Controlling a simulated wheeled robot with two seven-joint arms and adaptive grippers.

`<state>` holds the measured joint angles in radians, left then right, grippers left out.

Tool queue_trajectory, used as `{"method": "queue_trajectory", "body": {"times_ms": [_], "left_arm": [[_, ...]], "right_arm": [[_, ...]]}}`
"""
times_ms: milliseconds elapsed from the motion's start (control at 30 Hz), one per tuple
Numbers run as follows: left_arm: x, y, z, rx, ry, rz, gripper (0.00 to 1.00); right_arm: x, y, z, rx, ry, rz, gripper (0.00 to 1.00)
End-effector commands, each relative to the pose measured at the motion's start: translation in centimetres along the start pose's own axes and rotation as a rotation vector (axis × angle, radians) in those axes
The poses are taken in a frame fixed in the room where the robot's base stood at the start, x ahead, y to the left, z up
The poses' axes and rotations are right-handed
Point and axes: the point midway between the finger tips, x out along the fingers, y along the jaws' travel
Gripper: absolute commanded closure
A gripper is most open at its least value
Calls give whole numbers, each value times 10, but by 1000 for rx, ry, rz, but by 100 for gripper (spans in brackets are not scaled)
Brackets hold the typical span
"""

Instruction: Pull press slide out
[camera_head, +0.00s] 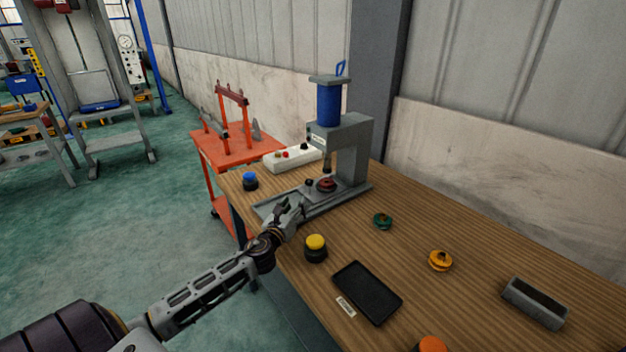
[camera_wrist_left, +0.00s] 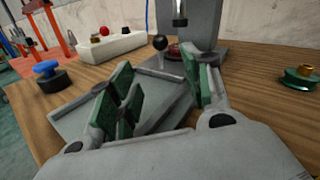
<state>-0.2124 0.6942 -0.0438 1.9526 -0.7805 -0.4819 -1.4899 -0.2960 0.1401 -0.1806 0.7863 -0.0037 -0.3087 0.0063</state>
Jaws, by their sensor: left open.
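The grey press (camera_head: 358,140) with a blue cylinder on top stands at the back of the wooden table. Its slide (camera_wrist_left: 148,74) is a flat grey plate in a base that extends forward from the press. The slide's black ball knob (camera_head: 309,182) stands upright on a short post; it also shows in the wrist view (camera_wrist_left: 160,42). A dark red round part (camera_head: 326,184) sits behind the knob, under the ram. My left gripper (camera_head: 297,204) is open and empty, low over the base. In the wrist view the knob is beyond its green-padded fingertips (camera_wrist_left: 160,84), apparently untouched.
A white control box (camera_head: 291,159) and a blue-topped button (camera_head: 250,181) stand left of the press. A yellow-topped button (camera_head: 315,248), black tray (camera_head: 368,292), green part (camera_head: 382,221), yellow part (camera_head: 440,260) and grey block (camera_head: 535,303) lie nearer and rightward.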

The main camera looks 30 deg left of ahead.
Motion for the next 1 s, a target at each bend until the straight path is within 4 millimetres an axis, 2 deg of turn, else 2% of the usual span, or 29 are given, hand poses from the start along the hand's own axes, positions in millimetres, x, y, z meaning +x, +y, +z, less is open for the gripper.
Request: {"method": "queue_trajectory", "body": {"times_ms": [167,500,767,1000], "left_arm": [[2,0,2,25,-4,-8,51],[2,0,2,27,-4,-9,51],[6,0,2,27,-4,-9,51],[17,0,2,27,-5,-9,51]], "right_arm": [[0,0,0,0,0,0,100],[0,-2,14,-1,-17,-2,100],[0,-2,10,0,-13,-2,100],[0,-1,6,0,-8,-1,100]]}}
